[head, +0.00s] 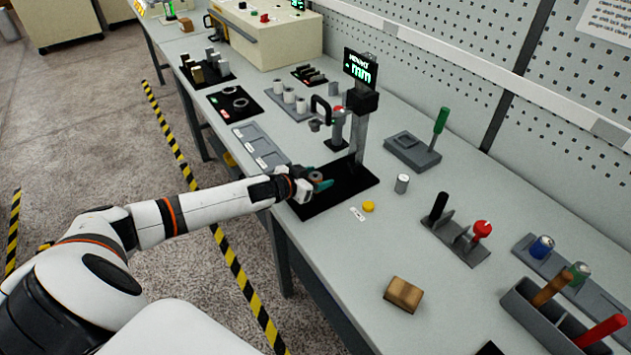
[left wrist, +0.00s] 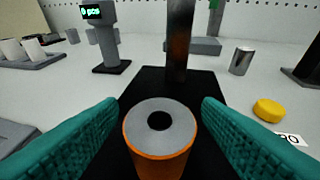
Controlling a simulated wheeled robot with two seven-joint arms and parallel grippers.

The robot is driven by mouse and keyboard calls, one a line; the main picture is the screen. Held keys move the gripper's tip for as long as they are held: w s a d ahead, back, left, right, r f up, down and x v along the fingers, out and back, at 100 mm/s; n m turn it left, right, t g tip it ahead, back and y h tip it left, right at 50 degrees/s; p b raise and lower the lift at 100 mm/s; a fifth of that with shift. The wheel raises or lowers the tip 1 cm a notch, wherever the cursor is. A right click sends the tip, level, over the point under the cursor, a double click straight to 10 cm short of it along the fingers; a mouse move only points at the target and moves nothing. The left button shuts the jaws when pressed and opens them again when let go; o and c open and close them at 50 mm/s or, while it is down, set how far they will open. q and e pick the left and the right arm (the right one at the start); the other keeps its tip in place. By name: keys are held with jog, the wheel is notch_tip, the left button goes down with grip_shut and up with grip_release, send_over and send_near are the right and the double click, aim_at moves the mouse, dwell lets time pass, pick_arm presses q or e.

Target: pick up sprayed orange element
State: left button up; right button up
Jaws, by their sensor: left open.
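The orange element (left wrist: 158,165) is a short upright cylinder with a grey top and a dark centre hole. It stands on the black base plate (head: 340,192) of the gauge stand with the "mm" display (head: 360,70). My left gripper (head: 319,183) is open, with its teal fingers on either side of the element in the left wrist view (left wrist: 160,135). Gaps show between the fingers and the element. In the head view the element (head: 316,177) is small and partly hidden by my gripper. My right gripper is out of view.
A yellow disc (head: 368,207) and a metal cylinder (head: 402,184) stand right of the black plate. A brown block (head: 403,294) lies nearer the front. A grey tray (head: 260,146) lies to the left. The dark gauge column (left wrist: 180,45) rises behind the element.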

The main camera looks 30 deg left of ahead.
pick_arm(q)
jog(key=c, duration=1.1)
